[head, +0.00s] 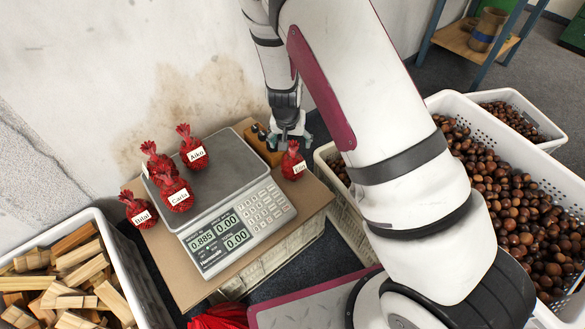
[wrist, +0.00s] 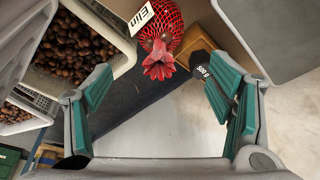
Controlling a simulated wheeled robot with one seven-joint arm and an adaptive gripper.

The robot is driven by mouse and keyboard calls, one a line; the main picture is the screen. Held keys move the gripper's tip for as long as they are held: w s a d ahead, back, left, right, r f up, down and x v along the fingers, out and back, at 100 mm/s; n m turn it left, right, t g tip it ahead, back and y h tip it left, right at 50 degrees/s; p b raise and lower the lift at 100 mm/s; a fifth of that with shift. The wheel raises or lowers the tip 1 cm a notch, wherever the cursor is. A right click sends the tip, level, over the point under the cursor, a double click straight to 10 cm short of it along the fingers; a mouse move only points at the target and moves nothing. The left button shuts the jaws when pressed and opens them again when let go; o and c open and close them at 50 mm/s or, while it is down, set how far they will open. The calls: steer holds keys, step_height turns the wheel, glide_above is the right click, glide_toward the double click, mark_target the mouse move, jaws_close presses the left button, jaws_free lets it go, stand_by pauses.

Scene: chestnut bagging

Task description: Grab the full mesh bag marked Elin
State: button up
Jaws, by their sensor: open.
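The red mesh bag marked Elin (head: 293,163) stands at the right of the scale, near the edge of the cardboard-coloured surface, its gathered top upward. In the wrist view the same bag (wrist: 162,22) is at the top centre, its white Elin label turned to the left and its ruffled top toward me. My gripper (head: 291,137) is just behind and above the bag in the head view. In the wrist view my gripper (wrist: 160,92) is open and empty, teal pads wide apart, with the bag beyond the fingertips. I see no contact.
The scale (head: 262,205) stands left of the bag. Red bags marked Aiko (head: 194,153), Carla (head: 177,194) and Bilal (head: 140,211) and another are left. A wooden block (head: 259,148) with dark weights (wrist: 203,66) is close by. A chestnut crate (head: 445,103) is right, firewood left.

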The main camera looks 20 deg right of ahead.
mark_target(293, 151)
steer(key=b+x, duration=0.1)
steer(key=x, duration=0.3)
steer(key=shift+f, duration=0.25)
steer(key=shift+w+d+b+x, duration=0.15)
steer(key=shift+b+x, duration=0.7)
steer(key=shift+x, duration=0.6)
steer(key=shift+w+d+b+x, duration=0.15)
steer(key=shift+b+x, duration=0.65)
steer(key=shift+x, duration=0.65)
steer(key=shift+r, duration=0.2)
jaws_close()
